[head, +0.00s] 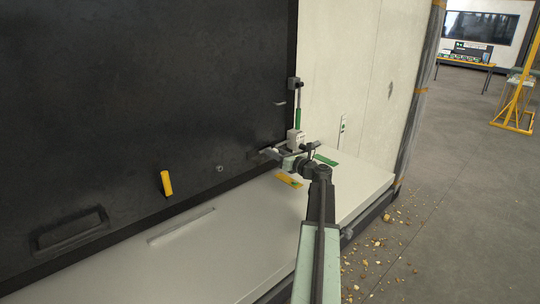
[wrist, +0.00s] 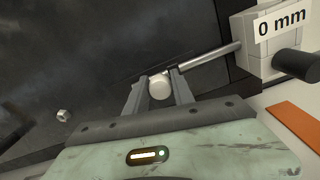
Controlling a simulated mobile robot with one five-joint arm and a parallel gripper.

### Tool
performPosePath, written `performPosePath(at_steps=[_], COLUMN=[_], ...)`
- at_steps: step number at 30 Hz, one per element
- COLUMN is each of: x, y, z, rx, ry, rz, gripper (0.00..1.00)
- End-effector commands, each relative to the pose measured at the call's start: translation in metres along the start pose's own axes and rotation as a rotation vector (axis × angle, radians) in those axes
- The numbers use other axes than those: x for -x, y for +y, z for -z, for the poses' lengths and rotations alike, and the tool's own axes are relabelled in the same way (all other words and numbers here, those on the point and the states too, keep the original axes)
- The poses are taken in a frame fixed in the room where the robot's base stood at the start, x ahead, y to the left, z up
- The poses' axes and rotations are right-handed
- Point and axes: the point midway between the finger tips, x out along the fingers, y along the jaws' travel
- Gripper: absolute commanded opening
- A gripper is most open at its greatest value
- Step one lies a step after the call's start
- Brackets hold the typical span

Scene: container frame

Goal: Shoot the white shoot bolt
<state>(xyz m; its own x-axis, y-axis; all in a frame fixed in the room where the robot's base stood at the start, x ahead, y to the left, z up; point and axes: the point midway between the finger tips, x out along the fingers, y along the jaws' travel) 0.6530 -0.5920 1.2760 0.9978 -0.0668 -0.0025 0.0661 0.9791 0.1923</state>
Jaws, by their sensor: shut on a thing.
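The white shoot bolt's round knob (wrist: 159,87) sits between the two fingers of my gripper (wrist: 160,86) in the wrist view, and the fingers are shut on it. A grey metal rod (wrist: 210,55) runs from near the knob to a white block (wrist: 262,40) marked "0 mm", with a dark cylinder (wrist: 296,64) on its side. In the head view my gripper (head: 271,154) is low against the dark panel, just left of the white block (head: 295,137). The knob is too small there to make out clearly.
The dark panel (head: 140,90) stands behind a pale ledge (head: 230,215). A yellow handle (head: 167,183) and a black pull (head: 70,230) are on the panel, left of my gripper. Rubble (head: 385,244) lies on the floor at right.

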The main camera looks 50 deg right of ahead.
Motion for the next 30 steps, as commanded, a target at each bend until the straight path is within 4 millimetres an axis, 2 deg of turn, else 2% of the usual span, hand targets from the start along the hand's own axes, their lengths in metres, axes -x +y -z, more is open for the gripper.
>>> performPosePath(at_steps=[3,4,6,17,20,27,30], x=[0.001,0.001,0.001,0.004,0.014,0.061,0.075], y=[-0.004,-0.004,-0.004,-0.002,-0.001,-0.001,-0.001], z=[-0.002,-0.002,-0.002,-0.001,-0.001,-0.001,-0.001], rx=[-0.003,-0.003,-0.003,-0.002,-0.002,-0.002,-0.001], ry=[-0.005,-0.006,-0.005,-0.004,-0.004,-0.004,-0.004], rz=[0.010,0.011,0.010,0.007,0.007,0.010,0.009], gripper=[0.00,0.38,0.51,0.51,0.51,0.51,0.51])
